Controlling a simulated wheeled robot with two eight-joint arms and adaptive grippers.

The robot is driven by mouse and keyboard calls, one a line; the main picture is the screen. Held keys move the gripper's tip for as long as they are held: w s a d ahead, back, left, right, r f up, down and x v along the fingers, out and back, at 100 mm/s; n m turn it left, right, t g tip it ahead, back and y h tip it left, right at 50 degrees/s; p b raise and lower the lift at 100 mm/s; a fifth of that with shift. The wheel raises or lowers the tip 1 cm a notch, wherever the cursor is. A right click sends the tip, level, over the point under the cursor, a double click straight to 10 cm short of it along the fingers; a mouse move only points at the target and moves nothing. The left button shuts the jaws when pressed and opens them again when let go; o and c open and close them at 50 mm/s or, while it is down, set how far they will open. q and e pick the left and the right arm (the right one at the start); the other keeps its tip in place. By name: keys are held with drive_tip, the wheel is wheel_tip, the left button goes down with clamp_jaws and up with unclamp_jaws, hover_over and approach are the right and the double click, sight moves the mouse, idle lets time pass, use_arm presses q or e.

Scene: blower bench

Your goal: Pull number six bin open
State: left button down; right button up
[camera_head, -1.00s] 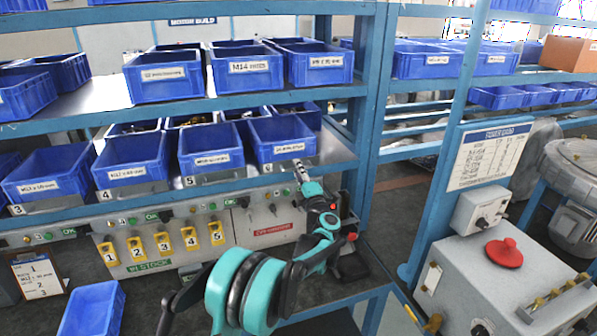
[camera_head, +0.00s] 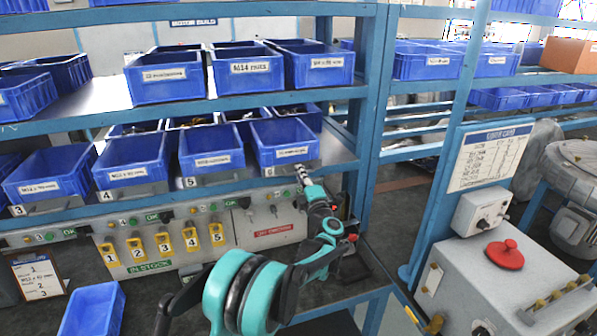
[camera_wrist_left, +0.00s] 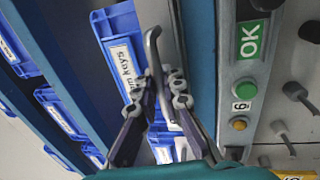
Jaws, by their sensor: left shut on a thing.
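The number six bin (camera_head: 284,145) is a blue open bin at the right end of the lower shelf row. A "6" plate shows below its front, and a white label is on its front. In the left wrist view, the fingers (camera_wrist_left: 158,82) come together beside a blue bin front (camera_wrist_left: 120,50) with a label ending in "keys". The exact contact is partly hidden by the fingers. My right gripper is not in view.
The number five bin (camera_head: 211,150) stands directly left of bin six. A blue shelf post (camera_head: 372,130) rises to the right. Below is a panel with yellow numbered tags (camera_head: 163,244). A grey control box with a red button (camera_head: 504,254) stands at the right front.

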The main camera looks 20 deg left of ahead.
use_arm(q)
drive_tip(key=r+v, duration=0.3)
drive_tip(key=v, duration=1.3)
drive_tip(key=shift+s+d, duration=0.25)
drive_tip(key=shift+s, duration=0.05)
drive_tip(key=c, duration=1.9)
unclamp_jaws()
drive_tip(key=shift+w, duration=0.1)
drive_tip(key=v, duration=1.2)
